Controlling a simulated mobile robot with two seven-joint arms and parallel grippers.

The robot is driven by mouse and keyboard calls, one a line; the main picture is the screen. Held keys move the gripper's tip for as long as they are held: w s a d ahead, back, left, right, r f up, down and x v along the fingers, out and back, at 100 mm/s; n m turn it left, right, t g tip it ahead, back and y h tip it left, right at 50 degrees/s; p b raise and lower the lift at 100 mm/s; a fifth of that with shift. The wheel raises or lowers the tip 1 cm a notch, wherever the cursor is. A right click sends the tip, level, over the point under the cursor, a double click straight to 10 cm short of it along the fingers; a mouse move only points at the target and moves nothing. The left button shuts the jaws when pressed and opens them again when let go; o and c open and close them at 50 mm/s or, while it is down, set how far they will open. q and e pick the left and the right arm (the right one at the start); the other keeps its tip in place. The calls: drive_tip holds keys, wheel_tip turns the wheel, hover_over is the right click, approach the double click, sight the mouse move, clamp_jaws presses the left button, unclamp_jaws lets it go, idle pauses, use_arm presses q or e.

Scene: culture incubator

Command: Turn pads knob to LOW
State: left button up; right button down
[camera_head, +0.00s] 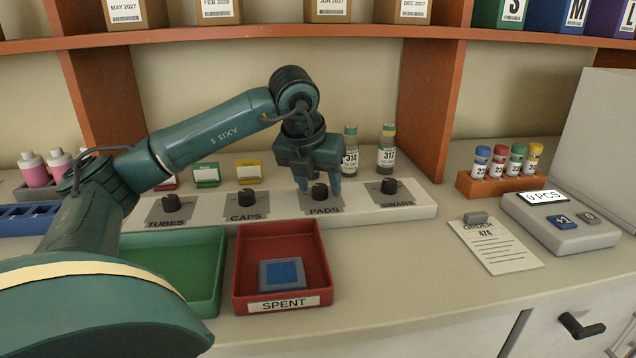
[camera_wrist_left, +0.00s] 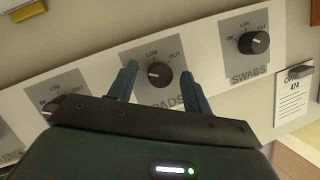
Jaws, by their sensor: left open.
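The pads knob (camera_head: 320,191) is a black round knob on a grey plate marked PADS, on the pale panel. In the left wrist view the pads knob (camera_wrist_left: 159,73) has OK, LOW and OUT marks around it, with LOW at its top. A light mark on the knob seems to face left, toward the OK side. My left gripper (camera_head: 319,187) points down at this knob. In the left wrist view my left gripper (camera_wrist_left: 158,76) is open, with one finger on each side of the knob; I cannot tell whether they touch it. My right gripper is not in view.
The swabs knob (camera_head: 389,186), caps knob (camera_head: 246,198) and tubes knob (camera_head: 169,203) share the panel. Vials (camera_head: 386,150) stand behind it. A red SPENT tray (camera_head: 241,262) with a blue-topped pad and a green tray (camera_head: 209,267) lie in front. The counter right of them is mostly clear.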

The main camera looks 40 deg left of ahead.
use_arm(q)
drive_tip(key=c, duration=1)
